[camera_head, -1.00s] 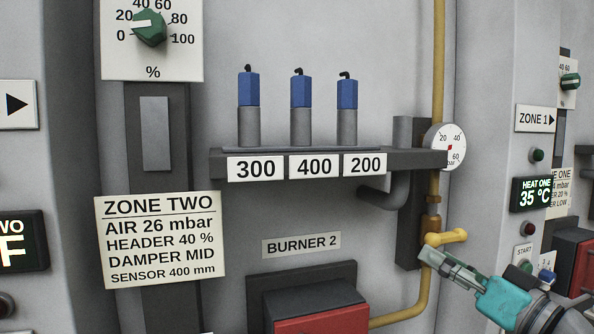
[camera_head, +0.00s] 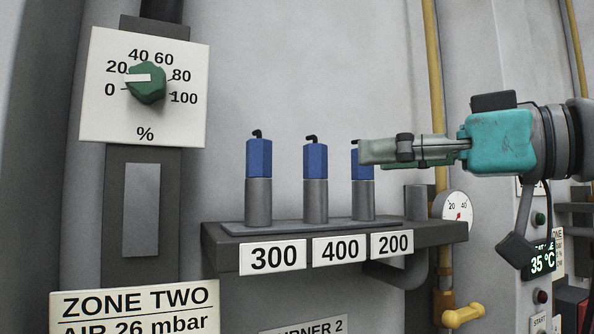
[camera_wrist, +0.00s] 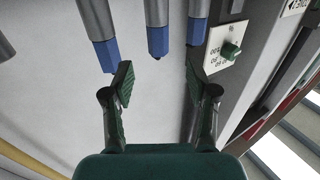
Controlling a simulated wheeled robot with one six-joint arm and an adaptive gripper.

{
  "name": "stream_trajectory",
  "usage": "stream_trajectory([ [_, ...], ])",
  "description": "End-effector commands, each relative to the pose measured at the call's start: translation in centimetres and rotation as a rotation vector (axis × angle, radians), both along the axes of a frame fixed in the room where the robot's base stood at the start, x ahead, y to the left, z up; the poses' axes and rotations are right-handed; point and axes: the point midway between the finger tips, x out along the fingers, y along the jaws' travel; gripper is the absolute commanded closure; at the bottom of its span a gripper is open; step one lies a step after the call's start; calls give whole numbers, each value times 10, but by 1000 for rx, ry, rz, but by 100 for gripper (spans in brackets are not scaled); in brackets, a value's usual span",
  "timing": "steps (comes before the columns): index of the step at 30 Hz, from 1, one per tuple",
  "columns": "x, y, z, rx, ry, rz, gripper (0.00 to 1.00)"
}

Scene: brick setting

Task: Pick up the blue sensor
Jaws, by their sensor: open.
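Three blue-topped sensors stand upright on a grey shelf (camera_head: 225,240): one above the 300 label (camera_head: 258,160), one above 400 (camera_head: 315,162), one above 200 (camera_head: 367,166). My gripper (camera_head: 364,151) reaches in from the right, level with the blue tops; its fingers partly hide the 200 sensor's top. In the wrist view, the picture is upside down, and the sensors' blue ends hang from the top: 200 (camera_wrist: 106,54), 400 (camera_wrist: 158,42), 300 (camera_wrist: 196,32). My open, empty fingers (camera_wrist: 160,82) straddle the middle 400 sensor's line, short of it.
A dial panel with a green knob (camera_head: 146,82) is on the wall at left. The ZONE TWO placard (camera_head: 135,305) is partly cut off below. A gauge (camera_head: 458,212) and yellow pipe (camera_head: 433,90) stand right of the shelf. The wall above the sensors is clear.

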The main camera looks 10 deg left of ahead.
Motion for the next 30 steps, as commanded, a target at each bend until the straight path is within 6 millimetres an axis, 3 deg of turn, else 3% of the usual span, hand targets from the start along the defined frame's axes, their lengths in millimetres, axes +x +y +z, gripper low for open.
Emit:
stream_trajectory([
  [7, 15, 33, -1, 0, 3, 6, 42],
  [15, 25, 49, -2, 1, 2, 2, 42],
  [24, 45, 83, -6, 0, 3, 4, 42],
  [30, 48, 89, -6, 0, 1, 1, 42],
])
